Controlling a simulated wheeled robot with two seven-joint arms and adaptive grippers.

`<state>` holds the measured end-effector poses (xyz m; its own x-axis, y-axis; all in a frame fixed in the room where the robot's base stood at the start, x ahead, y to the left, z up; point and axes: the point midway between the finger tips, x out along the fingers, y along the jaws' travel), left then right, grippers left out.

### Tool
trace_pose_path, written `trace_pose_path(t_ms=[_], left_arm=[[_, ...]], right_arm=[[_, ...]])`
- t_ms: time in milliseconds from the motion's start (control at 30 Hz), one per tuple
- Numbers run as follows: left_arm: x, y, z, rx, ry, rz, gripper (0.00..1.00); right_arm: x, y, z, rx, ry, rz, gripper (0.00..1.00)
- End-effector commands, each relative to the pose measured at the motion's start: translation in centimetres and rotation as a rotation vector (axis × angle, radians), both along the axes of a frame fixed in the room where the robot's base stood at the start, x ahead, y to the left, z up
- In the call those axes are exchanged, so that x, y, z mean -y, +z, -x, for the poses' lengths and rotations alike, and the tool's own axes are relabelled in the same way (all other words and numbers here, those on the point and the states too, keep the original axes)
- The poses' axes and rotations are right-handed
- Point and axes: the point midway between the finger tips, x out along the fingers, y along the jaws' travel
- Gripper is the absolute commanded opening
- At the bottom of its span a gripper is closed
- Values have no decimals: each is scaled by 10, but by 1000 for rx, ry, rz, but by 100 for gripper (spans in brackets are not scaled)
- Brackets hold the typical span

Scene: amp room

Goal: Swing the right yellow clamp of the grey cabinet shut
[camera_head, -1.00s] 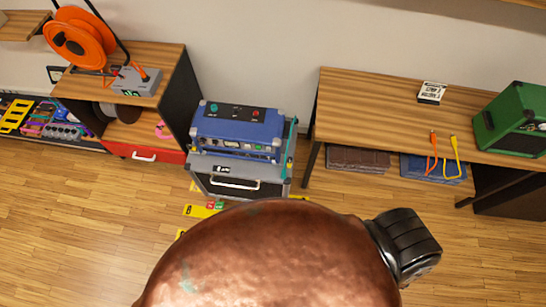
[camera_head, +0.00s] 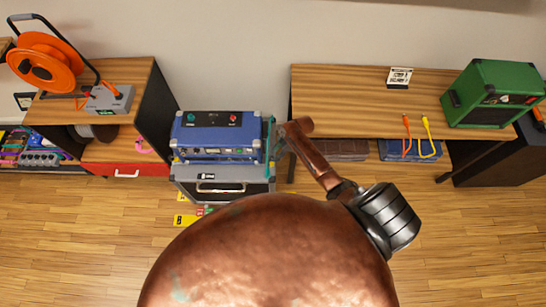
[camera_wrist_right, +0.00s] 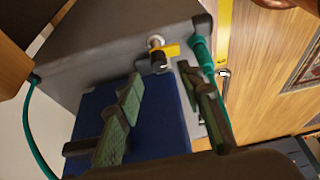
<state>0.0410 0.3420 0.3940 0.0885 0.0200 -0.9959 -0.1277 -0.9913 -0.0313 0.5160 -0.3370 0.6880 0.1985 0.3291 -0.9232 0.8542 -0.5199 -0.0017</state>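The grey cabinet (camera_head: 222,191) stands on the floor left of centre in the head view, with a blue amplifier (camera_head: 215,130) on top. In the right wrist view, a yellow clamp (camera_wrist_right: 171,50) with a round metal part sits on the cabinet's grey side (camera_wrist_right: 110,45). My right gripper (camera_wrist_right: 160,76) is open, its green-padded fingers apart and empty. The clamp shows just beyond the fingertips, between them and apart from them as far as I can tell. In the head view my right gripper (camera_head: 281,146) is small and dark beside the amplifier's right side. My left gripper is not in view.
A teal cable (camera_wrist_right: 203,48) runs close to the right finger in the wrist view. A wooden shelf (camera_head: 155,105) stands left of the cabinet and a wooden table (camera_head: 345,95) to its right. A green amplifier (camera_head: 495,90) stands on the table.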

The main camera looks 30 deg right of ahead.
Motion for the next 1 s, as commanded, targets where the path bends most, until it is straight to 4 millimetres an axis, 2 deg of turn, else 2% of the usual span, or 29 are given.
trace_pose_path(t_ms=[100,300,667,1000], left_arm=[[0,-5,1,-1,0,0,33],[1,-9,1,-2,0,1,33],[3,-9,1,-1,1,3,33],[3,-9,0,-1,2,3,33]], right_arm=[[-7,-19,-4,-1,-2,0,35],[-12,-39,-9,0,-4,1,35],[-14,-43,-10,0,-4,3,35],[-14,-43,-10,1,-4,3,11]])
